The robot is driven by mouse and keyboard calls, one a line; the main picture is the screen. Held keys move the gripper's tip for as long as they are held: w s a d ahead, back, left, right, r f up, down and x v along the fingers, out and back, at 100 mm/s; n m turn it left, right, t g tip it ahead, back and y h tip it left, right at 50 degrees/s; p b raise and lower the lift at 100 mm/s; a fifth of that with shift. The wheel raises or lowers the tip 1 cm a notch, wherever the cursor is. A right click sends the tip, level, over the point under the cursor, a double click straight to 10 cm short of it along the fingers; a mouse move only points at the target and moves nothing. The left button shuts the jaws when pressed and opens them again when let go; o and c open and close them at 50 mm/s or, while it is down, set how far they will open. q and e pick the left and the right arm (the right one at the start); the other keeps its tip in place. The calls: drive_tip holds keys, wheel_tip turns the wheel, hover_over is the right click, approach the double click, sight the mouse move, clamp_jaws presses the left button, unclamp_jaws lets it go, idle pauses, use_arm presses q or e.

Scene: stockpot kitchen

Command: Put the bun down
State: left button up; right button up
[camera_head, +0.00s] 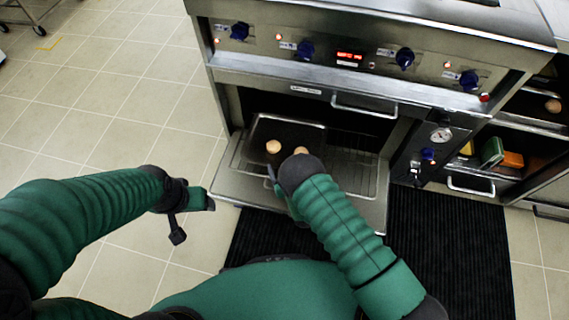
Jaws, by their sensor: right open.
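A small light-brown bun (273,147) sits on a dark baking tray (300,127) at the open oven. A second bun (301,151) shows just beyond my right wrist, which partly hides it. My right gripper (274,176) is over the front of the tray and is open. Its fingers are mostly hidden by my dark wrist, so I cannot tell whether they touch the second bun. My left gripper (193,222) is open and empty over the tiled floor, left of the oven door.
The oven door (373,205) is folded down, with a wire rack (352,177) on it. Blue knobs (305,49) line the panel above. A shelf unit at right holds a green item (492,151) and an orange item (512,160). A black ribbed mat (450,240) lies in front.

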drive_tip(key=shift+s, duration=0.25)
drive_tip(key=s+d+r+m+g+h, duration=0.1)
drive_tip(key=d+r+g, duration=0.25)
drive_tip(key=r, duration=0.45)
drive_tip(key=s+d+r+m+g+h, duration=0.1)
drive_tip(key=d+r+g, duration=0.1)
drive_tip(key=d+r, duration=0.45)
drive_tip(key=s+d+r+g, duration=0.2)
drive_tip(key=s+r, duration=0.3)
drive_tip(key=s, duration=0.5)
drive_tip(key=s+d+r+g, duration=0.3)
drive_tip(key=s+r, duration=0.3)
drive_tip(key=s, duration=0.4)
drive_tip(key=shift+s+d+r+h, duration=0.25)
drive_tip(key=shift+s+d+h, duration=0.1)
drive_tip(key=shift+h, duration=0.05)
